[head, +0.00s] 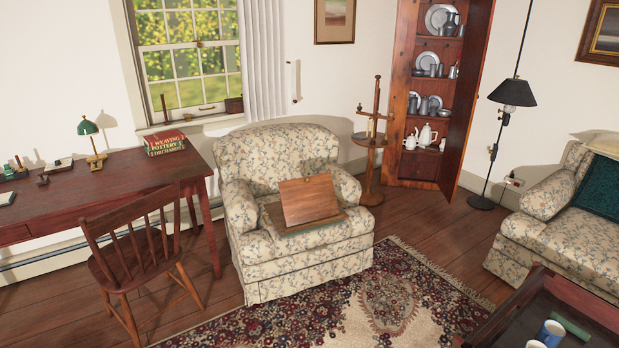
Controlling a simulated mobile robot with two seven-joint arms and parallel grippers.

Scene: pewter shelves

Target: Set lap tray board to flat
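The lap tray rests on the seat of the floral armchair (262,262), in the middle of the head view. Its wooden board (309,199) is tilted up at a steep angle above the tray base (275,215). The board's broad face is toward me. What props the board from behind is hidden. Neither of my grippers shows in this view.
A wooden chair (128,258) and a desk (95,195) stand left of the armchair. A patterned rug (395,305) covers the floor in front. A dark table (500,325) with mugs is at the lower right, near a floral sofa (575,245).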

